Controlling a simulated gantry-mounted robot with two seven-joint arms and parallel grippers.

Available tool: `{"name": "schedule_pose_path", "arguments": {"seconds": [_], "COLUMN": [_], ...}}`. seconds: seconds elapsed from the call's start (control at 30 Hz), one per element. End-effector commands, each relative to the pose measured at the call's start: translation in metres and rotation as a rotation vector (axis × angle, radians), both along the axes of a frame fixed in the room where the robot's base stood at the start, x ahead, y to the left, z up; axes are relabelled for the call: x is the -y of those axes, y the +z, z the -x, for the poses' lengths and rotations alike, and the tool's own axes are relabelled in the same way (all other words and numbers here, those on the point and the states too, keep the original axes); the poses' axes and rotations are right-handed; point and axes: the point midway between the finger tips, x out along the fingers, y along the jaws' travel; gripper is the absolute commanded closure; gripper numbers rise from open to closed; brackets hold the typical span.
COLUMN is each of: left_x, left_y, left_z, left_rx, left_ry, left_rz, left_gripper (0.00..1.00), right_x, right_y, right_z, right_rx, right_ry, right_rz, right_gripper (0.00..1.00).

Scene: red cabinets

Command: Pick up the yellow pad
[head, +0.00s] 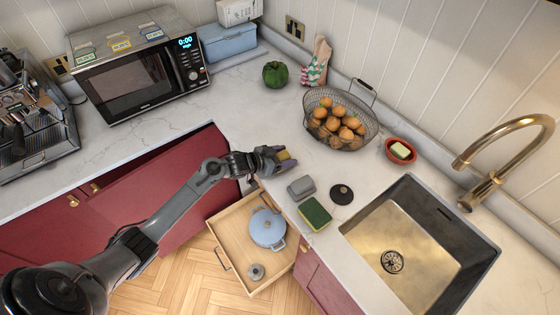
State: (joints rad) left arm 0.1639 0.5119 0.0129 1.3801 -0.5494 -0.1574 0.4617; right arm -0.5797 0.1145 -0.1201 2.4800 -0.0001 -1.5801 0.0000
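A yellow pad (121,44) lies on top of the microwave, between a green pad (86,57) and a blue pad (148,30). My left gripper (282,157) is far from these, low over the counter near its inner corner. A small yellowish piece (286,155) shows between its fingertips; I cannot tell whether the fingers grip it or only stand around it. A green sponge with a yellow edge (315,213) lies on the counter left of the sink. My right gripper is not in view.
The microwave (140,75) stands at the back left. A wire basket of oranges (340,120), a green pepper (275,74) and a red dish (400,151) are on the counter. A grey box (301,187) is near the sponge. An open drawer (232,228) holds a blue pot.

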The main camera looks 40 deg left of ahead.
Motion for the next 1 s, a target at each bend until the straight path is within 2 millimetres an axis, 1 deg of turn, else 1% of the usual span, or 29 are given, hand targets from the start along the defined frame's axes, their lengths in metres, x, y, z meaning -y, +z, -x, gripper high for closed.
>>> {"name": "schedule_pose_path", "arguments": {"seconds": [0.03,0.07,0.3,0.47,0.63,0.77,0.8,1.0], "left_x": [0.000,0.000,0.000,0.000,0.000,-0.001,0.012,0.053], "left_y": [0.000,0.000,0.001,0.006,0.022,0.046,0.048,0.073], "left_z": [0.000,0.000,0.000,0.000,0.000,0.000,0.000,0.001], "left_rx": [0.000,0.000,0.001,0.001,0.003,0.004,0.003,0.002], "left_ry": [0.000,0.000,0.000,0.000,0.000,-0.001,-0.005,-0.002], "left_rz": [0.000,0.000,0.000,0.000,-0.001,-0.003,0.002,0.003], "left_gripper": [0.61,0.66,0.66,0.66,0.66,0.66,0.66,0.66], "right_x": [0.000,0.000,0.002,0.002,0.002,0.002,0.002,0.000], "right_y": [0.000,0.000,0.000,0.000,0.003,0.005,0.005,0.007], "right_z": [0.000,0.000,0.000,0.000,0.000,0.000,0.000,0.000], "right_rx": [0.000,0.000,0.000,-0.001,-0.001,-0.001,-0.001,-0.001], "right_ry": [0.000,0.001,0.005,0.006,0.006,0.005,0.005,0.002], "right_rz": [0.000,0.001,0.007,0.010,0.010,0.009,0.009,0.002], "right_gripper": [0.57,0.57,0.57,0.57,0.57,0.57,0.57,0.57]}}
